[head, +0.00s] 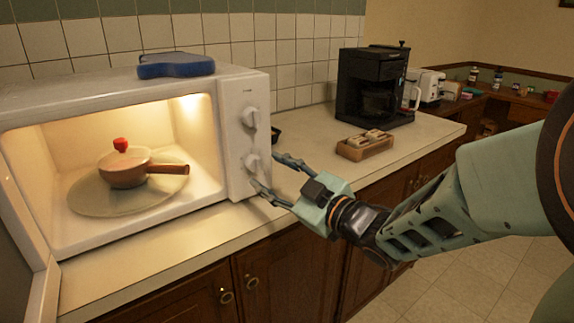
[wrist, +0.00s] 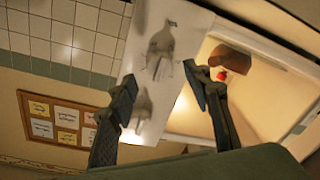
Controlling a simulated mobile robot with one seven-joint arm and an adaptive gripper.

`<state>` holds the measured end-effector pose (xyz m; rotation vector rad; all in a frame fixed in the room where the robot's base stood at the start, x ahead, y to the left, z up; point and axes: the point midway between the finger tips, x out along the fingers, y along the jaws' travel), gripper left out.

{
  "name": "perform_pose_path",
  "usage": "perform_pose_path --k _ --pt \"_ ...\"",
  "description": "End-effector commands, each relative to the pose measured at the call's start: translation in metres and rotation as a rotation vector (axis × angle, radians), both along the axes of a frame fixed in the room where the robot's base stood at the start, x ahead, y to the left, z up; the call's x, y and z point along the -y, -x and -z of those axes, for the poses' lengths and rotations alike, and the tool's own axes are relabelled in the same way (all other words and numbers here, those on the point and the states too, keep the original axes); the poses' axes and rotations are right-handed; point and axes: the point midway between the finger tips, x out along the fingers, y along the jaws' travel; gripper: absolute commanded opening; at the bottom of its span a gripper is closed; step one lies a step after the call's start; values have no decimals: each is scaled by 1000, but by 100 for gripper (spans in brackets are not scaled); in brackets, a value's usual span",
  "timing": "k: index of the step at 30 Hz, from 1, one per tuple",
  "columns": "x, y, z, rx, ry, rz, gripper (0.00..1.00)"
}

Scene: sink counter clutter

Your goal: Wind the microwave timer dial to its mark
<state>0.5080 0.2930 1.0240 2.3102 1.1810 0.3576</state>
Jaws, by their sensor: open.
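The white microwave (head: 110,95) stands on the counter with its door open and its inside lit. Its front panel has an upper dial (head: 250,117) and a lower dial (head: 251,162), both pale with raised grips. I cannot tell which is the timer or read its mark. My gripper (head: 267,172) is open and empty, its fingers pointing at the panel near the lower dial. The wrist view is upside down; the lower dial (wrist: 160,44) shows beyond the fingertips and the upper dial (wrist: 142,106) nearer the left finger. Contact with either dial cannot be seen.
A brown pan (head: 125,170) with a red knob sits on the glass turntable (head: 95,198). A blue item (head: 176,65) lies on the microwave. A wooden tray (head: 365,150) and black coffee maker (head: 372,88) stand to the right. The counter in front of the tray is clear.

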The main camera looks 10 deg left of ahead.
Motion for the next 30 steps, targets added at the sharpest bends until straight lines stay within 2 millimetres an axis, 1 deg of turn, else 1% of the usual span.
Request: perform_pose_path --k 1,6,10,18,27,30 --pt "-8 -5 1 0 -1 -2 45" --pt "-24 -17 0 -1 -1 0 45" --pt "-29 -21 0 0 -1 1 45" --pt "-30 -22 0 -1 0 1 45" --pt "-30 -22 0 -1 -1 2 12" --pt "-30 -22 0 -1 -1 2 3"
